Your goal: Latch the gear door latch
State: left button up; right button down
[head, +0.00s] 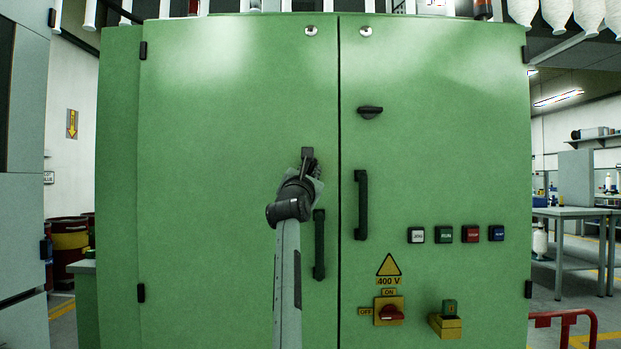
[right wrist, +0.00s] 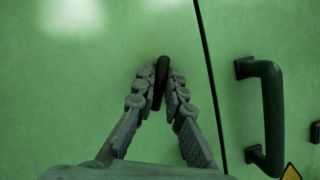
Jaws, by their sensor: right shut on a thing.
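A green two-door cabinet (head: 230,120) fills the middle of the head view. A small dark latch (head: 307,151) sits on its left door near the seam and stands roughly upright. My right gripper (head: 309,163) is at this latch, and its arm hides the lower part. In the right wrist view the fingers (right wrist: 164,84) are shut around the dark latch lever (right wrist: 161,72), one on each side. A second dark latch (head: 370,111) on the right door lies level. My left gripper is not in view.
Dark upright handles stand on the left door (head: 319,258) and the right door (head: 361,205). The right door carries several push buttons (head: 443,234) and a red rotary switch (head: 391,313). A red rail (head: 565,317) stands at lower right.

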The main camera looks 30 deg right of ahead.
jog(key=m+g+h+b, duration=0.1)
jog(key=m, duration=0.3)
jog(key=shift+a+g, duration=0.1)
jog(key=shift+g, duration=0.3)
jog(key=shift+m+g, duration=0.4)
jog(key=shift+m, duration=0.7)
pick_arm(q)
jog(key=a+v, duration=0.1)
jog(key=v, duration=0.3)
pick_arm(e)
jog(key=shift+r+m+g, duration=0.1)
jog(key=shift+m+g, duration=0.3)
jog(key=shift+m, duration=0.2)
jog(key=shift+m+g, duration=0.3)
jog(key=shift+m, duration=0.7)
jog(key=shift+m+g+p, duration=0.3)
jog(key=shift+m+p, duration=0.15)
jog(key=shift+m, duration=0.45)
pick_arm(q)
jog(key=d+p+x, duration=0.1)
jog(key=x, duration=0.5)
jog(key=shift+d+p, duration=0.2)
jog(key=shift+p, duration=0.1)
pick_arm(e)
jog(key=shift+m+g+y, duration=0.4)
jog(key=shift+m+g, duration=0.3)
jog(key=shift+m, duration=1.2)
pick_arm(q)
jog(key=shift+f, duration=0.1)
